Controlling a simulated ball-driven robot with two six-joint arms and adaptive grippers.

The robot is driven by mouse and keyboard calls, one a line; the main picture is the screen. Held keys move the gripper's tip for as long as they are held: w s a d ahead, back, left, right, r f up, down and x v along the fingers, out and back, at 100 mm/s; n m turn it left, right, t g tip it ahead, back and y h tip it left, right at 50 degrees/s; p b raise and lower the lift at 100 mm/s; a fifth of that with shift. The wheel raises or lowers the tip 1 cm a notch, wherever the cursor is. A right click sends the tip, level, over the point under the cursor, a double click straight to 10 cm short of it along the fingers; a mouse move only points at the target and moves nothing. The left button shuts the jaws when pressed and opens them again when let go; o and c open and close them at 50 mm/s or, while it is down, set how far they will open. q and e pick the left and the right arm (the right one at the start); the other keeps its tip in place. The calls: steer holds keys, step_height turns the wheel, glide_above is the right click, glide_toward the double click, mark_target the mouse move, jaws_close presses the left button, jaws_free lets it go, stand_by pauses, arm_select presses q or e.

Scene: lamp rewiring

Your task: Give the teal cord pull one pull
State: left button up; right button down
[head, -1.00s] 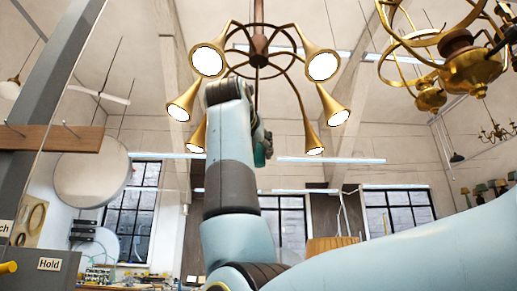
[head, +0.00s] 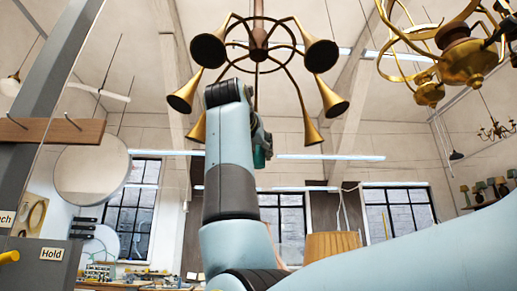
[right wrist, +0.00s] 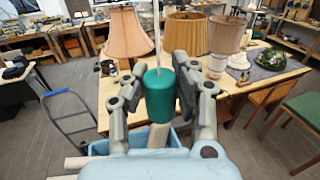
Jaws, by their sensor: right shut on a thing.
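The teal cord pull (right wrist: 160,95) is a small teal cylinder on a pale cord that runs upward in the right wrist view. My right gripper (right wrist: 162,88) has its two fingers on either side of it and is shut on it. In the head view the teal pull (head: 259,157) shows beside my right gripper (head: 262,140), partly hidden by it. Above hangs a brass chandelier (head: 258,53) with several horn-shaped shades, all dark. My left gripper is not in view.
A second brass chandelier (head: 468,62) hangs at upper right. A grey post with a wooden rail (head: 50,132) stands at left, with a "Hold" panel (head: 45,262) below. In the wrist view, fabric lampshades (right wrist: 130,35) stand on a wooden table beyond the gripper.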

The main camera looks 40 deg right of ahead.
steer(key=shift+r, duration=0.15)
steer(key=shift+r+p, duration=1.2)
steer(key=c, duration=1)
jaws_free()
steer(key=shift+s+a, duration=0.1)
steer(key=shift+a, duration=0.05)
steer(key=v, duration=0.7)
steer(key=shift+s, duration=0.1)
